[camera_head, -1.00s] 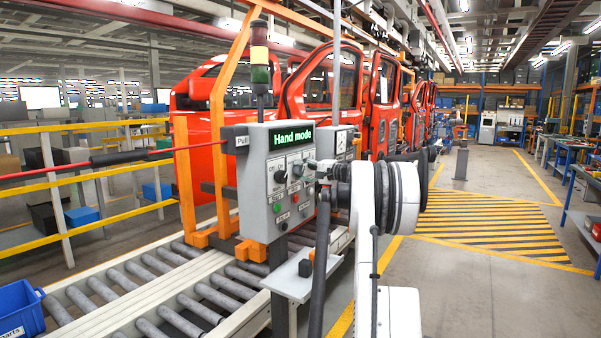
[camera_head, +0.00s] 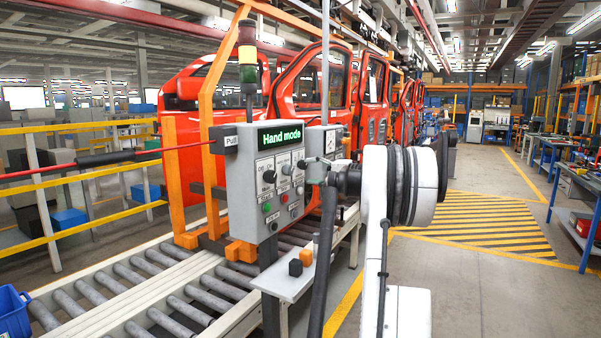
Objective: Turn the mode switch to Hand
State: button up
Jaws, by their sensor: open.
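The grey control panel (camera_head: 242,196) stands left of centre on a post beside the roller line. Its green display (camera_head: 280,136) reads "Hand mode". Below the display are labelled rotary switches, among them a dark knob (camera_head: 269,176) on the left; the mode switch's exact pointer angle is too small to read. A green button (camera_head: 267,208) and a red button (camera_head: 284,198) sit lower down.
A small shelf (camera_head: 285,284) with a dark block (camera_head: 296,267) juts out below the panel. A signal tower (camera_head: 247,60) stands above it. Red car doors (camera_head: 305,85) hang behind. A blue bin (camera_head: 12,312) is at lower left. Floor to the right is open.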

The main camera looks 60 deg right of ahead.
jog(key=shift+s+r, duration=0.1)
jog(key=shift+s, duration=1.1)
